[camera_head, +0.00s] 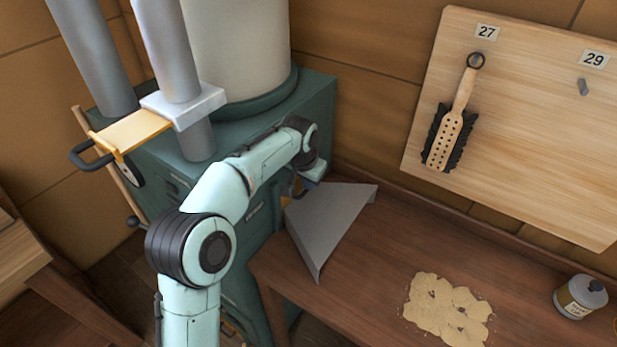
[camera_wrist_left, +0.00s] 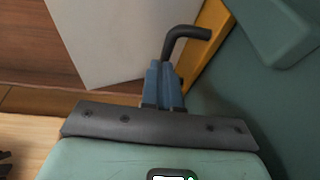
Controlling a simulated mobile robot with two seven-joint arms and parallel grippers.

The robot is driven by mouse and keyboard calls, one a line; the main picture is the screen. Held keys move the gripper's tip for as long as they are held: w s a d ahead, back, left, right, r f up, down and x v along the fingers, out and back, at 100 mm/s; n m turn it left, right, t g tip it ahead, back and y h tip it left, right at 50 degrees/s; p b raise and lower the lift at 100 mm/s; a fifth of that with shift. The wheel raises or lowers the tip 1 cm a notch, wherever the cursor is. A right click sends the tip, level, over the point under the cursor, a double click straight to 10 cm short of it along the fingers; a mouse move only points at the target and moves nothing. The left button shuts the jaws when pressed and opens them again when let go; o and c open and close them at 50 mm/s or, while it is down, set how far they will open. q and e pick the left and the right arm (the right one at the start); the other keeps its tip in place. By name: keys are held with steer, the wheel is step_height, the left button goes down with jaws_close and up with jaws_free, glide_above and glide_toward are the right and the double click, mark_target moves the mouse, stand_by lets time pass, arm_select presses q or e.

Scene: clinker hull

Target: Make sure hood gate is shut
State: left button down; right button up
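The hood gate is a yellow plate beside the grey hood (camera_head: 330,218); only a little of it shows in the head view, behind my left arm. In the left wrist view the yellow gate (camera_wrist_left: 212,22) has a bent black handle (camera_wrist_left: 190,33). My left gripper (camera_wrist_left: 165,75) has its blue fingers close together at the handle's near end and appears shut on it. In the head view the left wrist reaches down beside the hood, and its fingertips are mostly hidden. How far the gate sits in its slot cannot be told. My right gripper is not in view.
Another yellow gate (camera_head: 133,132) with a black handle sticks out from the pipe collar. A green machine (camera_head: 250,215) stands against the bench (camera_head: 375,300). Sawdust (camera_head: 445,308) and a can (camera_head: 580,297) lie to the right. A brush (camera_head: 450,125) hangs on a pegboard.

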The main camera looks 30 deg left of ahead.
arm_select(q)
steer(key=shift+f, duration=0.25)
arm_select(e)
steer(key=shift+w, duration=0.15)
arm_select(q)
steer(key=w+p+v, duration=0.1)
steer(key=p+v, duration=0.3)
steer(key=v, duration=1)
steer(key=shift+w+d+r, duration=0.2)
steer(key=shift+d+r, duration=0.05)
steer(key=shift+r, duration=0.05)
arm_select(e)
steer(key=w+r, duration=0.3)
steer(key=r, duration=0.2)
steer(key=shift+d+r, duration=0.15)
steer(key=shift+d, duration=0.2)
